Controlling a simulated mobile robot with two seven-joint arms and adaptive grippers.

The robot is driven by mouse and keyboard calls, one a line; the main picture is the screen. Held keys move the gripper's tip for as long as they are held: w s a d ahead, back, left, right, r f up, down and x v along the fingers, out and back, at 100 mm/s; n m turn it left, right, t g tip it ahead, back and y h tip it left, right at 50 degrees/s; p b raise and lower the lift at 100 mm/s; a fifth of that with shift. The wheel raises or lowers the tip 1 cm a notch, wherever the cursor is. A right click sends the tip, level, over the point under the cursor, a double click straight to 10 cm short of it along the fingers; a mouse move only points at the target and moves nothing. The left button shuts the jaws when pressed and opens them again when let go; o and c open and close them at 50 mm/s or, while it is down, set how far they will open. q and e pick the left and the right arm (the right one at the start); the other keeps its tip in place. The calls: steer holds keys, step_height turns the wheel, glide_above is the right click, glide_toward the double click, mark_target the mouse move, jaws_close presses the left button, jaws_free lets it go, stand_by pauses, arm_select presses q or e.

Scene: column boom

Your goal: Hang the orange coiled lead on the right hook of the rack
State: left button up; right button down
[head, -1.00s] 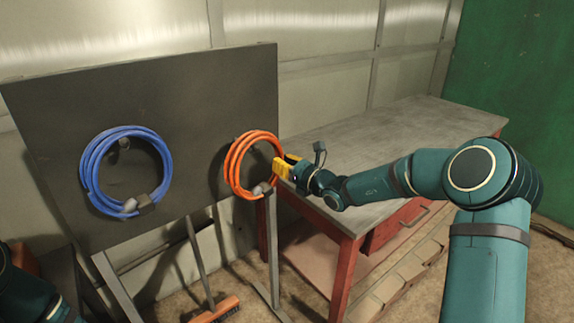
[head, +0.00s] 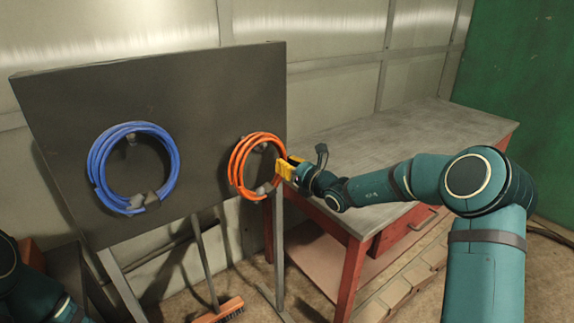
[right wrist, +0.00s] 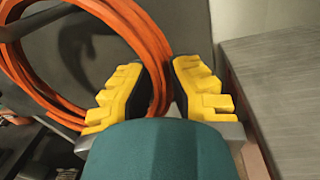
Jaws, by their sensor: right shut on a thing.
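The orange coiled lead (head: 236,166) hangs upright in front of the right side of the dark rack board (head: 205,95). My right gripper (head: 284,168) is shut on the coil's right side. In the right wrist view its yellow fingers (right wrist: 166,85) stand either side of the orange tubing (right wrist: 150,42). The right hook (head: 262,147) shows dark inside the coil's upper part; a grey bar (right wrist: 40,22) also crosses the coil's opening in the wrist view. I cannot tell whether the coil rests on the hook. My left gripper is out of view.
A blue coiled lead (head: 98,165) hangs on the board's left hook (head: 131,139). A grey-topped red workbench (head: 400,150) stands close at the right, under my right arm. A broom (head: 218,312) stands below the board.

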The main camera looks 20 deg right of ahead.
steer(key=c, duration=1)
jaws_free()
steer(key=shift+s, duration=0.1)
